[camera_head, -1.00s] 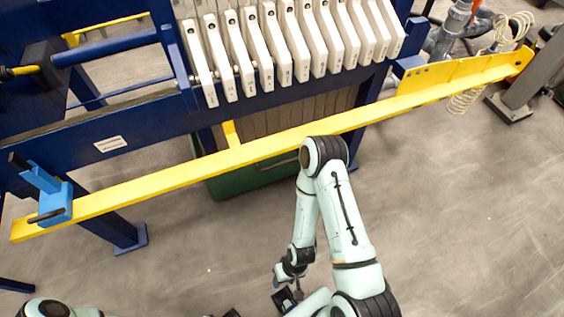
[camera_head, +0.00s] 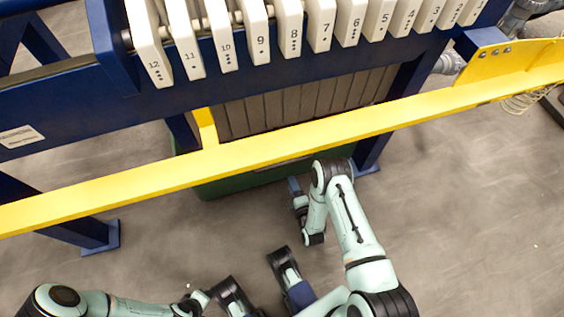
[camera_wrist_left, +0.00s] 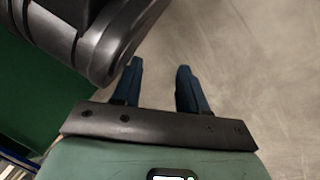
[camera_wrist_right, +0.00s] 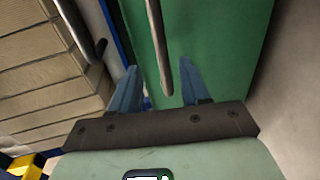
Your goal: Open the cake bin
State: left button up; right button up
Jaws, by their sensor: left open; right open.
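The green cake bin (camera_head: 225,188) stands under the press, partly hidden by the yellow bar in the head view. Its green face (camera_wrist_right: 200,30) fills the upper middle of the right wrist view. A dark bar handle (camera_wrist_right: 157,45) runs along that face. My right gripper (camera_wrist_right: 155,80) is open, with the handle's near end showing between its fingers. In the head view my right gripper (camera_head: 294,186) is at the bin's front, right of its middle. My left gripper (camera_wrist_left: 160,68) is open and empty above the floor. A green surface (camera_wrist_left: 35,100) shows left of it.
A long yellow bar (camera_head: 260,151) crosses in front of the press above the bin. Numbered white plates (camera_head: 258,32) hang in the blue frame (camera_head: 70,110). A blue leg (camera_head: 368,160) stands right of the bin. The floor (camera_head: 470,210) in front is clear.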

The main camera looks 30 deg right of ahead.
aim_at(285, 164)
jog(key=b+x, duration=0.4)
jog(key=x, duration=0.6)
jog(key=shift+w+d+f, duration=0.15)
jog(key=shift+w+d, duration=0.05)
jog(key=shift+w, duration=0.15)
jog(key=shift+w+d, duration=0.1)
jog(key=shift+w, duration=0.35)
pick_arm(q)
jog(key=s+a+f+g, duration=0.1)
jog(key=s+f+g, duration=0.2)
jog(key=s+f, duration=0.2)
jog(key=s, duration=0.3)
jog(key=shift+s+f+n, duration=0.15)
jog(key=shift+s+n, duration=0.15)
jog(key=shift+s, duration=0.1)
pick_arm(e)
grip_shut()
